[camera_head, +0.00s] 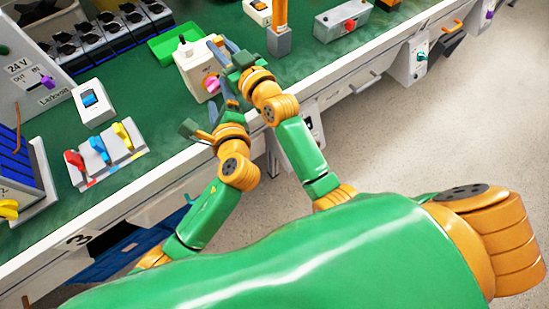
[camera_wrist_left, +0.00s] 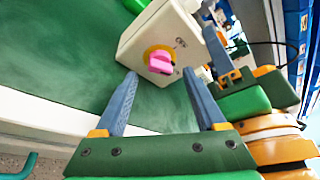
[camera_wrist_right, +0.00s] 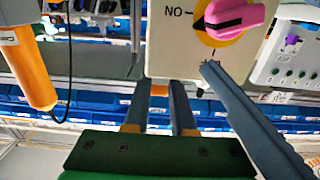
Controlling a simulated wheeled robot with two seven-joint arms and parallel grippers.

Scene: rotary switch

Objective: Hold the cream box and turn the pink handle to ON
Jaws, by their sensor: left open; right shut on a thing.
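In the right wrist view the handle (camera_wrist_right: 236,16) has a black pointer near the mark by an inverted-looking "ON" label. My right gripper (camera_head: 222,46) is shut on the cream box at its right side; its fingers (camera_wrist_right: 160,88) are close together at the box's edge. My left gripper (camera_wrist_left: 160,82) is open, its fingertips short of the handle (camera_wrist_left: 160,63) and spread to either side of it.
A green tray (camera_head: 165,48) lies behind the box. A panel with colored levers (camera_head: 106,153) and a blue-switch box (camera_head: 92,104) stand to the left. An orange post on a grey base (camera_head: 279,42) and a grey box (camera_head: 342,20) stand to the right.

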